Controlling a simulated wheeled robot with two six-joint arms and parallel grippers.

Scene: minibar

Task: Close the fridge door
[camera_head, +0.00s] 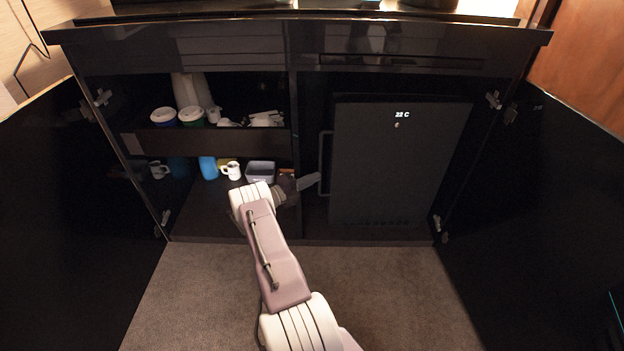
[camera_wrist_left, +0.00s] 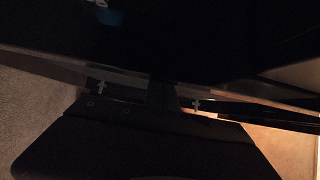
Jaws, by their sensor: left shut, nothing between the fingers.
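The fridge (camera_head: 400,170) is a black box in the right half of the open cabinet, with "22 C" lit near the top of its front. Its door front looks flush or nearly so; I cannot tell whether a small gap is left. A handle-like dark frame (camera_head: 325,165) runs along its left edge. My left gripper (camera_head: 312,180) is shut and empty, with its tip just left of this edge; contact cannot be told. The left wrist view is very dark and shows the shut fingers (camera_wrist_left: 163,95) against dark surfaces. My right gripper is not in view.
The left cabinet door (camera_head: 70,220) and right cabinet door (camera_head: 560,220) stand wide open. Left shelves hold white-lidded cups (camera_head: 164,117), a blue cup (camera_head: 208,168), a white mug (camera_head: 232,170) and a grey bin (camera_head: 260,171). Carpet (camera_head: 200,300) in front is clear.

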